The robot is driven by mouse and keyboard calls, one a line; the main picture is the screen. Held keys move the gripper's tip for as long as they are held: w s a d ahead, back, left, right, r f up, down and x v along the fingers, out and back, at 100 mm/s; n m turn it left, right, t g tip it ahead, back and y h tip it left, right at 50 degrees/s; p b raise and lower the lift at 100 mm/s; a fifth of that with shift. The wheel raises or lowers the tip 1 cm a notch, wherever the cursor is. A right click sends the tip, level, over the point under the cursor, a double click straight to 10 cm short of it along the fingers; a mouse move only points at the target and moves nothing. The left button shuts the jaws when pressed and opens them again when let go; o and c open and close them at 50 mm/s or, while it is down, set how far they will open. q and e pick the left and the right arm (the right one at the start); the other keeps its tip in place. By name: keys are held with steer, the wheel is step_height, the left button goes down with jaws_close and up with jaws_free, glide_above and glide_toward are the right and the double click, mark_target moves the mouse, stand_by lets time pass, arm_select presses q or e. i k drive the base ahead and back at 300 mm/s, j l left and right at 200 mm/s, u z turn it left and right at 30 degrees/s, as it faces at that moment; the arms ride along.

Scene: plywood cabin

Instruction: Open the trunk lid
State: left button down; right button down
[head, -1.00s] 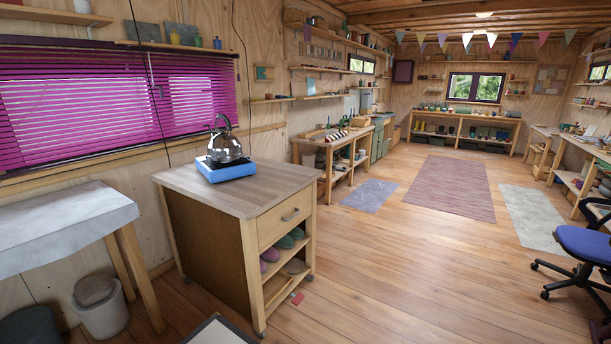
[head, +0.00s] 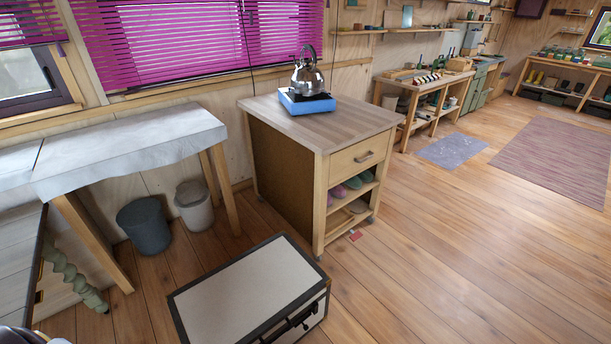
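A trunk (head: 252,287) with a pale lid, dark edging and dark fittings on its front side sits on the floor at the bottom middle of the head view. Its lid looks shut. The lower front of the trunk is cut off by the frame edge. Neither of my grippers shows in this view.
A wooden cabinet (head: 283,175) with a drawer, open shelves and a kettle (head: 307,75) on a blue stove stands just behind the trunk. A cloth-covered table (head: 125,145) is at left, with two bins (head: 145,226) under it. Open floor (head: 455,255) lies to the right.

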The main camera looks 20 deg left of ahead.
mark_target(249, 297)
steer(key=u, duration=1.15)
